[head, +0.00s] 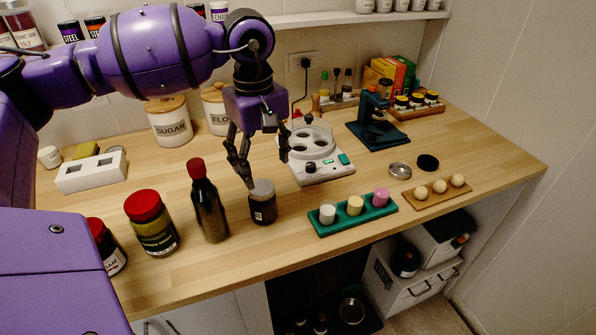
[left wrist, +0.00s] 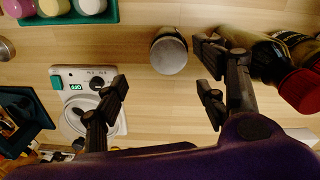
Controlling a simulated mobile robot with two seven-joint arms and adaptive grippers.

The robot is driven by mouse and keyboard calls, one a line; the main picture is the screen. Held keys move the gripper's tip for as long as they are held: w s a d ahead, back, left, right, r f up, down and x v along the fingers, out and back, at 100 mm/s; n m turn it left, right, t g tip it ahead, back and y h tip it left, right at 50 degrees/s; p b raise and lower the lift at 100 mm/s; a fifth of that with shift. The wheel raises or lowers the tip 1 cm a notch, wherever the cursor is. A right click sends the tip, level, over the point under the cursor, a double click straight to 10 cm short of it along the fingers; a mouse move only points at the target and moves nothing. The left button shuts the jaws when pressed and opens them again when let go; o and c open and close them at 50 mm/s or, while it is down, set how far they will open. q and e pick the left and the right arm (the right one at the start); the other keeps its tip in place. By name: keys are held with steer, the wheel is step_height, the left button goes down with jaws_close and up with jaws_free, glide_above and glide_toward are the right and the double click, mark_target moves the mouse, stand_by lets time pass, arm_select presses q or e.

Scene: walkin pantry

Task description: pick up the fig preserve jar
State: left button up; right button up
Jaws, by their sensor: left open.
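A small dark jar with a grey lid (head: 262,202) stands upright near the front of the wooden counter; its label is too small to read, so I cannot confirm that it is the fig preserve jar. It also shows in the left wrist view (left wrist: 169,52), beyond and between the fingertips. My left gripper (head: 265,168) points down with its fingers spread, just above and behind the jar. Nothing is between its fingers (left wrist: 163,78). My right gripper is not in view.
A dark bottle with a red cap (head: 209,205) stands close left of the jar. A red-lidded jar (head: 152,225) is further left. A white appliance (head: 318,155) is behind right. A green tray (head: 350,222) with small cups is to the right.

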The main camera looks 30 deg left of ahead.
mark_target(263, 187)
arm_select(q)
steer(key=f, duration=0.1)
steer(key=s+f, duration=0.1)
steer(key=f+b, duration=0.1)
steer(key=shift+s+f, duration=0.4)
steer(key=shift+f, duration=0.3)
steer(key=f, duration=0.2)
steer(key=shift+w+f, duration=0.3)
steer(key=shift+w, duration=0.1)
step_height(263, 187, down, 4)
steer(key=shift+w+a+r+p, duration=0.1)
steer(key=shift+r+p, duration=0.1)
steer(key=shift+p, duration=0.25)
steer(key=shift+f, duration=0.45)
steer(key=shift+c, duration=1.1)
steer(key=c, duration=1.4)
steer(key=shift+o, duration=0.2)
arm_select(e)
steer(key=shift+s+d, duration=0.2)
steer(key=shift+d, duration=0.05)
arm_select(q)
steer(key=shift+w+r, duration=0.1)
